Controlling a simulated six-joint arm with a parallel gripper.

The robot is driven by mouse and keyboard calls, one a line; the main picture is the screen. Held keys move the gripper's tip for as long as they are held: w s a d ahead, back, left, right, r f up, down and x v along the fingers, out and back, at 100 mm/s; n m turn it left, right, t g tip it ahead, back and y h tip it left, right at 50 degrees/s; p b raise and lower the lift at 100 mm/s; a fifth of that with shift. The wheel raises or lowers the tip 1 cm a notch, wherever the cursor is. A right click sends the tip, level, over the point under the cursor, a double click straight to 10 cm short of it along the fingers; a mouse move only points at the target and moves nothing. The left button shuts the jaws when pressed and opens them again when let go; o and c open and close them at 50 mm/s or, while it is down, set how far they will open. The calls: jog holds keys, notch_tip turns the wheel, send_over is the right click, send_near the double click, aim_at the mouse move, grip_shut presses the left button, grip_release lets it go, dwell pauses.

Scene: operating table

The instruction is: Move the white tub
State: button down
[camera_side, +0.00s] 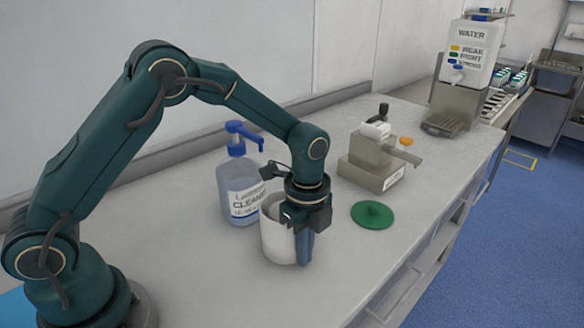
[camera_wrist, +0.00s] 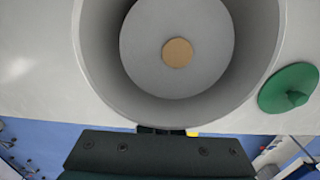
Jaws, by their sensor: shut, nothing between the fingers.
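The white tub (camera_side: 277,240) stands upright and open on the grey counter, below my wrist. The wrist view looks down into the tub (camera_wrist: 95,50), where a small tan disc (camera_wrist: 177,53) lies at the middle of the floor. My gripper (camera_side: 304,250) points down at the tub's right side, with blue fingers close against the outer wall. The fingers look closed together and hold nothing. I cannot tell whether they touch the wall. The gripper hides part of the tub's rim. In the wrist view, the dark gripper body fills the bottom edge.
A cleaner bottle (camera_side: 240,185) with a blue pump stands just behind the tub, to its left. A green lid (camera_side: 372,215) lies to the right, near the counter edge. A metal device (camera_side: 375,160) and a water dispenser (camera_side: 467,55) stand farther back. The front counter is clear.

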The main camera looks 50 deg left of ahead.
jog(key=a, duration=0.4)
jog(key=d, duration=0.4)
jog(key=shift+d+r, duration=0.15)
jog(key=shift+r, duration=0.25)
jog(key=shift+n+t, duration=0.3)
jog(key=shift+t, duration=0.5)
jog(key=r, duration=0.5)
jog(key=a+r, duration=0.1)
jog(key=r, duration=0.4)
jog(key=s+a+r, duration=0.1)
jog(key=r, duration=0.3)
jog(key=shift+r, duration=0.4)
jog(key=s+a+r+n+t, duration=0.2)
jog(key=s+a+r+n, duration=0.1)
jog(key=s+r+n, duration=0.25)
jog(key=s+a+f+n+t, duration=0.1)
jog(key=s+f+n+t, duration=0.1)
jog(key=s+f+n, duration=0.4)
jog(key=s+n, duration=0.3)
jog(key=n, duration=0.3)
jog(key=shift+s, duration=0.15)
